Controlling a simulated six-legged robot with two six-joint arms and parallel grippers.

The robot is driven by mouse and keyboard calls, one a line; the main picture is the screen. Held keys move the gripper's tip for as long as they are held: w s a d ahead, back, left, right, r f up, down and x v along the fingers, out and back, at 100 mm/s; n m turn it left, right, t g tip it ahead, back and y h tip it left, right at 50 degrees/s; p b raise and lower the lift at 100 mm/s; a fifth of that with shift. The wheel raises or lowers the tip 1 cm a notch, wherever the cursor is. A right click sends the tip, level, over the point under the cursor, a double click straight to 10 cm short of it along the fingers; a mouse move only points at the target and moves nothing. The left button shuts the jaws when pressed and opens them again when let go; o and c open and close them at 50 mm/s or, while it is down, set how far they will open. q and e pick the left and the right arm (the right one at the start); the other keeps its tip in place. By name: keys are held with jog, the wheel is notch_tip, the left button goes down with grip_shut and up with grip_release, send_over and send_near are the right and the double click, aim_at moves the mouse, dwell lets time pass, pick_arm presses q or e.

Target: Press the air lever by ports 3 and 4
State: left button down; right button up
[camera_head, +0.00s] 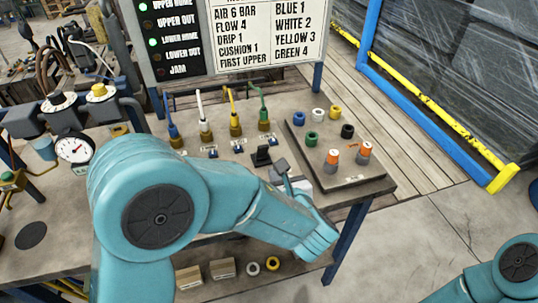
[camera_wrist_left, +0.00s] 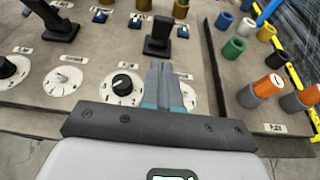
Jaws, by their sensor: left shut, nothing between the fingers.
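The black air lever (camera_head: 262,156) stands upright on the bench top, in front of the yellow hose plug (camera_head: 235,126) and the green hose plug (camera_head: 264,122). It also shows in the left wrist view (camera_wrist_left: 158,40), just beyond my fingertips. My left gripper (camera_head: 281,166) is shut and empty, at the near right side of this lever in the head view, partly hidden by my own arm. In the wrist view its grey fingers (camera_wrist_left: 160,68) lie together; I cannot tell whether they touch the lever base. A second black lever (camera_wrist_left: 62,28) stands further left. My right gripper is out of view.
A tray (camera_head: 352,183) with coloured rings and orange-topped cylinders lies to the right. A black knob (camera_wrist_left: 124,84) sits left of my fingers. A sign board (camera_head: 265,35) stands behind the blue plug (camera_head: 175,138) and white plug (camera_head: 205,132). A gauge (camera_head: 74,149) is at left.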

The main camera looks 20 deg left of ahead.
aim_at(264, 150)
pick_arm(q)
jog(key=w+a, duration=0.1)
jog(key=w, duration=0.1)
jog(key=w+a+p, duration=0.1)
jog(key=shift+w+a+r, duration=0.15)
jog(key=shift+w+a, duration=0.15)
jog(key=shift+w, duration=0.05)
jog(key=shift+w+a+r, duration=0.25)
jog(key=shift+w+a, duration=0.1)
jog(key=shift+w, duration=0.25)
jog(key=shift+r+p, duration=0.1)
jog(key=shift+p, duration=0.2)
